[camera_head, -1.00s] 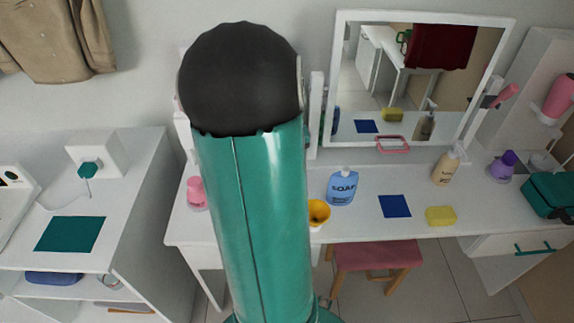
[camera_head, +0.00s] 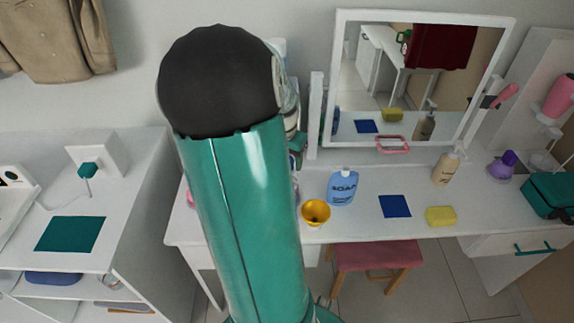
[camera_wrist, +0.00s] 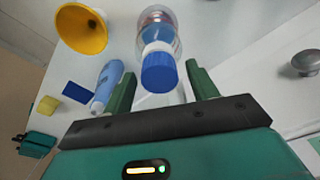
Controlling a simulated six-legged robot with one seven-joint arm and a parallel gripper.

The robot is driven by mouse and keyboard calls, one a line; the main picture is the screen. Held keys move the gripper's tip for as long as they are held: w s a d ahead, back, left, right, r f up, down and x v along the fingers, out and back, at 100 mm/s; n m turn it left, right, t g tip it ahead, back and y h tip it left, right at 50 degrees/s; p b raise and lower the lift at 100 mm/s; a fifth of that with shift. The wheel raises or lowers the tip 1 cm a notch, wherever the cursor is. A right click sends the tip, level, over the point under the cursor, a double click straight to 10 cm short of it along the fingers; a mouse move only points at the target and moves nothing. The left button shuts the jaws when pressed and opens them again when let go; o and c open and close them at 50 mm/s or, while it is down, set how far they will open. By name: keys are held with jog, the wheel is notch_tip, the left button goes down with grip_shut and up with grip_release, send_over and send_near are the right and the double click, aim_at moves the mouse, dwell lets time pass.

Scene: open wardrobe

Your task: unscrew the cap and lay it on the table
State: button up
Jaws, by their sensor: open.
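In the wrist view a clear bottle (camera_wrist: 160,24) with a blue cap (camera_wrist: 158,75) stands with its cap toward me. My gripper (camera_wrist: 161,68) is open, with one green finger on each side of the cap. A gap shows between each finger and the cap, and nothing is held. The cap is on the bottle. In the head view my arm hides the bottle and most of my gripper. The white table (camera_head: 365,228) stretches to the right of my arm.
Beside the arm on the table are a yellow cup (camera_head: 316,212), a blue soap bottle (camera_head: 342,187), a blue cloth (camera_head: 395,206) and a yellow sponge (camera_head: 441,216). A mirror (camera_head: 415,85) stands behind. The front strip between cup and sponge has some free room.

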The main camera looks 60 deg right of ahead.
jog(key=c, duration=1)
jog(key=n, duration=0.3)
grip_shut()
jog(key=n+t, duration=0.1)
jog(key=n, duration=0.4)
jog(key=shift+n, duration=0.4)
jog(key=n, duration=0.4)
jog(key=shift+y, duration=0.4)
jog(key=n, duration=0.4)
jog(key=o, duration=1)
grip_release()
jog(key=shift+o, duration=0.2)
jog(key=shift+c, duration=0.2)
